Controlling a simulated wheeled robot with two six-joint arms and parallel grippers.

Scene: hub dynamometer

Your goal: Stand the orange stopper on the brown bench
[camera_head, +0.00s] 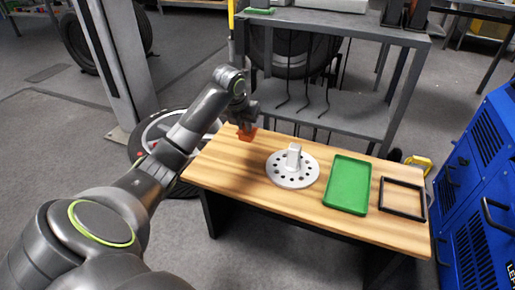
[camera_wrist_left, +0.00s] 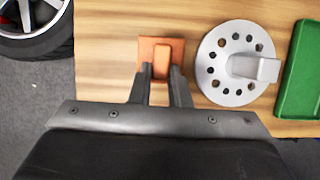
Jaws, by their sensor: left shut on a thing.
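The orange stopper (camera_head: 247,133) is at the far left part of the brown bench (camera_head: 221,158). My left gripper (camera_head: 245,120) is over it, pointing down. In the left wrist view the stopper (camera_wrist_left: 155,50) has a square base and a raised grip, and the two fingers of my left gripper (camera_wrist_left: 160,75) are shut on that grip. The stopper looks upright, base down. I cannot tell whether its base touches the bench top or is slightly above it. My right gripper is not in view.
A grey disc with holes and an upright block (camera_head: 292,177) stands right of the stopper. A green tray (camera_head: 348,172) and a black square frame (camera_head: 402,183) lie farther right. A grey shelf (camera_head: 350,112) stands behind the bench. A blue cabinet (camera_head: 480,180) is at the right.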

